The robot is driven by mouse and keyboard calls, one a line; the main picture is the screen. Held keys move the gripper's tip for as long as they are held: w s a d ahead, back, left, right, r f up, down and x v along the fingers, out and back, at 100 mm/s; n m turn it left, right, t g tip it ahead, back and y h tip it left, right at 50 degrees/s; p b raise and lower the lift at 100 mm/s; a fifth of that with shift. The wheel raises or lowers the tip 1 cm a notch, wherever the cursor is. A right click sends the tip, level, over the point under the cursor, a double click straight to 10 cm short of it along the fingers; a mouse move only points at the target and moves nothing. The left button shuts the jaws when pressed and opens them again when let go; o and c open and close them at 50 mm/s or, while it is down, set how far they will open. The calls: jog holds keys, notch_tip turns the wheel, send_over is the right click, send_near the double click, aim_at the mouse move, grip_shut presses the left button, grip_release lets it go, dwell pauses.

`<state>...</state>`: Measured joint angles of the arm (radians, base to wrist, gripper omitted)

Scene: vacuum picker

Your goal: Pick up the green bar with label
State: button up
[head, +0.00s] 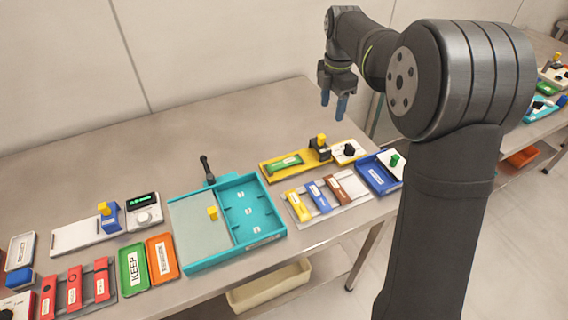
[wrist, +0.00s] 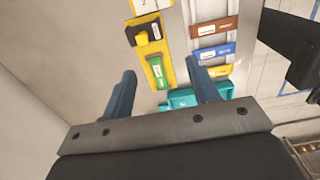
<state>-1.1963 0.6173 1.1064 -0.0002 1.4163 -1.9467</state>
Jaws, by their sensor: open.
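The green bar with a white label (head: 285,162) lies on a long yellow tray (head: 268,178) at the back right of the table. In the wrist view the green bar (wrist: 157,73) lies beyond and between my two fingers. My gripper (head: 334,106) is open and empty, above the table and to the right of the bar. Its blue fingers point down in the head view. In the wrist view the gripper (wrist: 163,88) has a wide gap between its fingers, and nothing is in it.
A black block with a yellow knob (head: 320,147) stands at the yellow tray's right end. A rack with yellow, blue and brown bars (head: 352,201) lies in front. A teal two-part tray (head: 278,228) is to the left. The table's back left is clear.

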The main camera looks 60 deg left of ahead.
jog(key=s+a, duration=0.3)
jog(key=s, duration=0.6)
send_over(292, 159)
jog(key=f, duration=1.2)
jog(key=shift+w+f, duration=0.2)
jog(key=shift+f, duration=0.2)
notch_tip(292, 159, down, 5)
jog(key=shift+s+f, duration=0.1)
jog(key=shift+s, duration=0.05)
jog(key=c, duration=1.1)
